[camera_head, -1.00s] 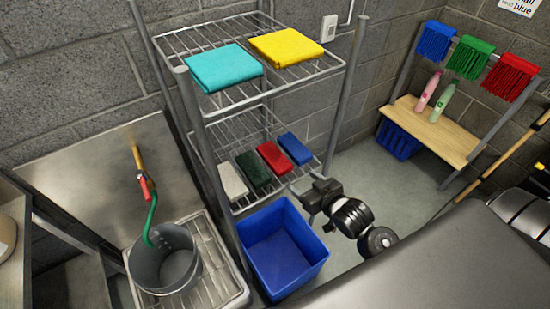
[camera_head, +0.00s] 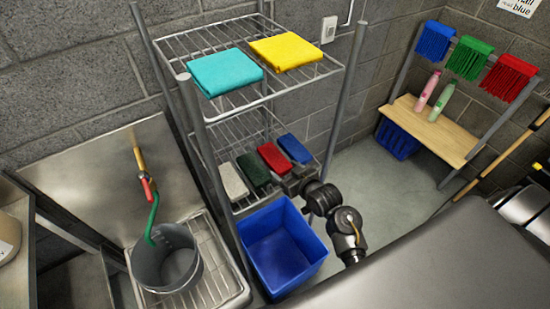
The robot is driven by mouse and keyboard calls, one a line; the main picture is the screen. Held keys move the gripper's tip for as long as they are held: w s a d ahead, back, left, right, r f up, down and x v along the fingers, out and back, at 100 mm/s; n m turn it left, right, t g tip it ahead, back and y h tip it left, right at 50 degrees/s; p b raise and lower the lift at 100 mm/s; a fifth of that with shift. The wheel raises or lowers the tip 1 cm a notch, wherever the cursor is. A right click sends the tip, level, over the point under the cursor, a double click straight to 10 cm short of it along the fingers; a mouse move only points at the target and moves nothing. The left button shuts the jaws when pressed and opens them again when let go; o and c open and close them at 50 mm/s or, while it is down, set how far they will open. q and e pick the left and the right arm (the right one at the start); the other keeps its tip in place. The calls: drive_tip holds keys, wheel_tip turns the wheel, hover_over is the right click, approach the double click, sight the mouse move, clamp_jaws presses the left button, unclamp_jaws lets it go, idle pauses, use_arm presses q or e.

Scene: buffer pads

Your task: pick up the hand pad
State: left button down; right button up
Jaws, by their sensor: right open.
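Four hand-pad-like blocks lie in a row on the lower wire shelf: a white pad (camera_head: 232,181), a dark green pad (camera_head: 254,171), a red pad (camera_head: 273,156) and a blue pad (camera_head: 294,148). The frames do not show which one the task means. My right gripper (camera_head: 285,182) is open at the shelf's front edge, just in front of the red and green pads. Its fingertips are small and dark, and I cannot tell whether they touch a pad. My left gripper is not in view.
A blue bin (camera_head: 282,250) stands on the floor below my right gripper. The upper shelf (camera_head: 240,98) holds a teal cloth (camera_head: 225,72) and a yellow cloth (camera_head: 286,51). Metal posts frame the rack. A grey bucket (camera_head: 167,262) stands at left, a wooden bench (camera_head: 436,128) at right.

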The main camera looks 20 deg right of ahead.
drive_tip(key=shift+c, duration=0.5)
drive_tip(key=c, duration=0.7)
drive_tip(key=shift+o, duration=0.2)
wheel_tip(320, 180, up, 10)
